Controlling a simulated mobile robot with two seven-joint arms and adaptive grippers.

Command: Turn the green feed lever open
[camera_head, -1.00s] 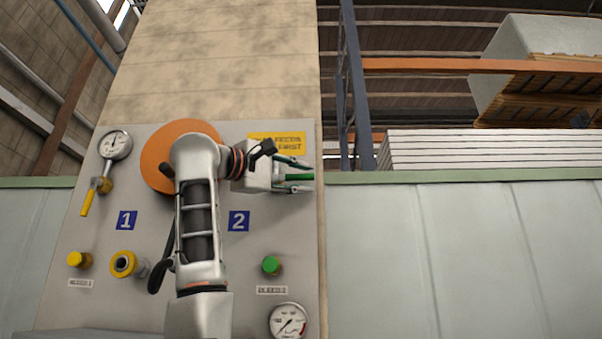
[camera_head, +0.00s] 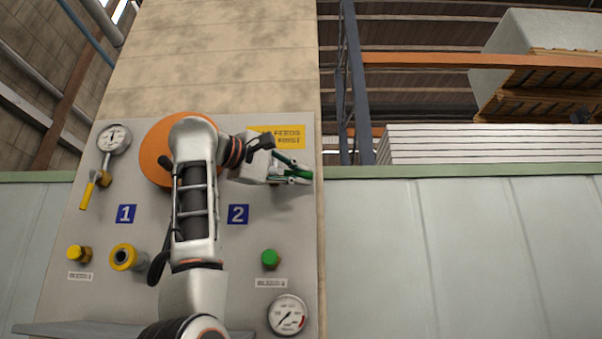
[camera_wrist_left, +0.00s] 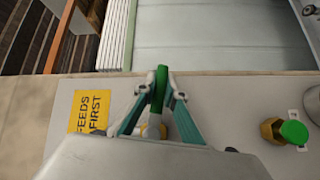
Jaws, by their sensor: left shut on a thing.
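The green feed lever (camera_head: 298,174) is at the upper right of the grey panel, mostly covered by my left gripper (camera_head: 300,173). The gripper's fingers lie on both sides of the lever and are shut on it. In the left wrist view the lever's green handle (camera_wrist_left: 158,88) stands between the fingertips of the left gripper (camera_wrist_left: 164,86), its lower part running down toward a brassy fitting partly hidden by the gripper. In the head view the fingers tilt slightly down to the right. My right gripper is not in view.
The grey panel (camera_head: 100,230) carries a yellow lever (camera_head: 87,192), a yellow knob (camera_head: 75,253), a green knob (camera_head: 270,258) and gauges (camera_head: 288,315). A yellow sign (camera_head: 290,136) sits just above the gripper. An orange disc (camera_head: 152,150) is behind my arm.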

